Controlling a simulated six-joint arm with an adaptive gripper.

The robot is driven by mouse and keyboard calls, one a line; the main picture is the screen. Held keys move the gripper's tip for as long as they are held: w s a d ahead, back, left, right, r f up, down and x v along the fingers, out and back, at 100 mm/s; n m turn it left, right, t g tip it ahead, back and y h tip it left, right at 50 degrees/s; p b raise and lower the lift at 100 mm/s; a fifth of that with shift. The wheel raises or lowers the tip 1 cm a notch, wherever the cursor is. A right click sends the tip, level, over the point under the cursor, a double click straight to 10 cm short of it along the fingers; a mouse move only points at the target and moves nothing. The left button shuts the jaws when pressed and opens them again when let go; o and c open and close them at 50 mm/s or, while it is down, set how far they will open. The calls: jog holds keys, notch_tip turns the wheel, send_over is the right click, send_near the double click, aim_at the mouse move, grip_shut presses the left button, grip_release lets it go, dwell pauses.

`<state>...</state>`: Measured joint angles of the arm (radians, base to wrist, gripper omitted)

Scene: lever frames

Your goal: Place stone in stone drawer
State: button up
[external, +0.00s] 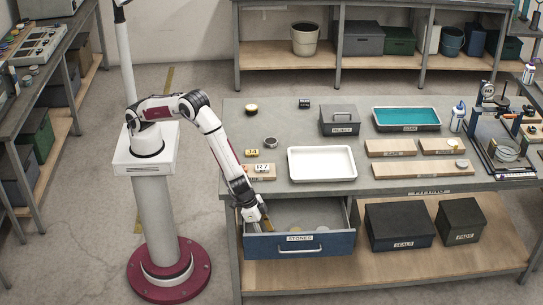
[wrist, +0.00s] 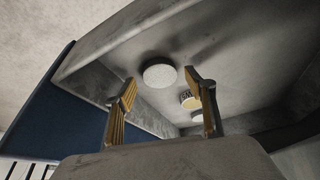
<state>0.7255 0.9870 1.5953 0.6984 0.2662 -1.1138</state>
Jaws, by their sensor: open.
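The stone drawer (external: 325,242), with a blue front labelled STONES, is pulled out under the bench. My gripper (external: 262,222) points down into its left part. In the wrist view my gripper (wrist: 160,95) is open, its two yellow-padded fingers apart with nothing clamped between them. A pale round stone (wrist: 160,76) lies on the grey drawer floor just beyond the gap between the fingertips. A disc with a dark-marked label (wrist: 187,100) and another pale disc (wrist: 197,117) lie farther right, partly behind the right finger. In the external view the drawer contents are small and unclear.
The drawer's side walls and blue front enclose my gripper closely. Dark boxes (external: 400,227) stand on the shelf right of the drawer.

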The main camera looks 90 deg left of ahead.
jog(key=v, duration=1.1)
jog(key=shift+s+r, duration=0.1)
jog(key=shift+r, duration=0.05)
dwell(0.8)
jog(key=shift+n+t, duration=0.4)
jog(key=shift+n, duration=0.4)
jog(key=a+r, duration=0.3)
jog(key=r, duration=0.1)
jog(key=w+a+r, duration=0.1)
jog(key=a+r, duration=0.2)
jog(key=r, duration=0.1)
jog(key=a+r, duration=0.3)
jog(key=r, duration=0.1)
jog(key=shift+w+a, duration=0.35)
jog(key=s+a+r, duration=0.5)
jog(key=a, duration=0.3)
jog(key=s+a+r+n+y, duration=0.1)
jog(key=s+a+r, duration=0.35)
jog(key=a, duration=0.35)
jog(key=s+a+r, duration=0.4)
jog(key=a+r, duration=0.2)
jog(key=a, duration=0.2)
jog(key=s+a, duration=0.5)
jog(key=s, duration=0.8)
jog(key=shift+s+t, duration=0.25)
jog(key=shift+t, duration=0.05)
